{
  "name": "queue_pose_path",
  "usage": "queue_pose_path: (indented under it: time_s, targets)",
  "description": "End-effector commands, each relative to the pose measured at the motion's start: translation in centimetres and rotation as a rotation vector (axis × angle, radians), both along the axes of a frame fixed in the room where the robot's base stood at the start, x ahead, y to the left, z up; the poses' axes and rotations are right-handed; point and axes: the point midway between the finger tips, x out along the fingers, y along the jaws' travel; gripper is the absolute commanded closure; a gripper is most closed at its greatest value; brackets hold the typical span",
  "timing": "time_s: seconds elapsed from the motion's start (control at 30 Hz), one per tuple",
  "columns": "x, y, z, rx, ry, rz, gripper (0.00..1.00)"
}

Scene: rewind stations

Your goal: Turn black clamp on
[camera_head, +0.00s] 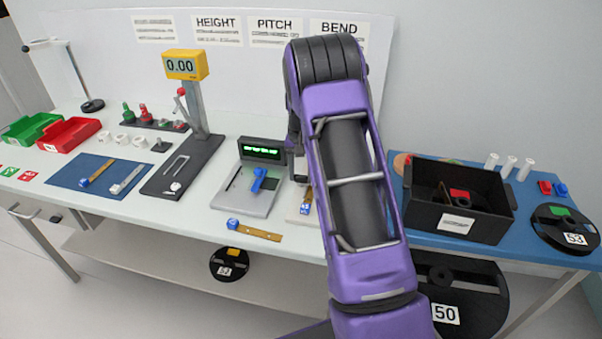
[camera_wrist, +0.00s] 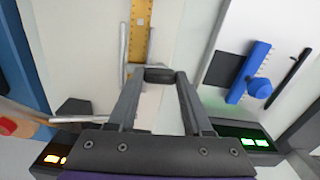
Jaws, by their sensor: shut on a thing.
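The black clamp (camera_wrist: 160,76) shows in the wrist view as a short dark bar between my fingertips. My gripper (camera_wrist: 161,73) is shut on it, one finger at each end. A yellow-brown strip with holes (camera_wrist: 140,28) lies just beyond the clamp on a pale station plate, between two metal rods (camera_wrist: 124,45). Whether the clamp presses on the strip cannot be told.
A neighbouring station (camera_head: 246,192) has a blue handle (camera_head: 259,180) and a green-lit display (camera_head: 262,152); it stands close beside my gripper. A black bin (camera_head: 405,218) stands right of my arm. A strip with a blue end (camera_head: 253,232) lies near the front edge.

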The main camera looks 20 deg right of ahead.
Motion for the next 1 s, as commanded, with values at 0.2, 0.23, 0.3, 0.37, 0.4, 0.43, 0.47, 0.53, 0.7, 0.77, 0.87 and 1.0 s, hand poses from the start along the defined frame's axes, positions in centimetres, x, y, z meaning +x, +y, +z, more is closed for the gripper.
queue_pose_path:
  time_s: [0.2,0.23,0.3,0.37,0.4,0.43,0.47,0.53,0.7,0.77,0.87,1.0]
  targets:
    - [0.0,0.0,0.0,0.0,-0.001,0.001,0.27]
    - [0.0,0.0,0.0,0.0,-0.001,0.001,0.21]
    - [0.0,0.0,0.0,0.0,-0.001,0.001,0.2]
    - [0.0,0.0,0.0,0.0,-0.001,0.001,0.2]
    - [0.0,0.0,0.0,0.0,-0.001,0.001,0.2]
    - [0.0,0.0,0.0,0.0,0.0,0.001,0.2]
    - [0.0,0.0,0.0,0.0,0.0,0.001,0.2]
    - [0.0,0.0,0.1,0.0,-0.001,0.001,0.2]
    - [0.1,0.0,1.6,-0.001,-0.003,0.001,0.2]
    - [0.1,0.0,2.7,0.0,-0.004,0.001,0.2]
    - [0.1,0.0,5.0,-0.001,-0.006,0.001,0.2]
    - [0.1,0.0,8.6,-0.001,-0.005,0.001,0.2]
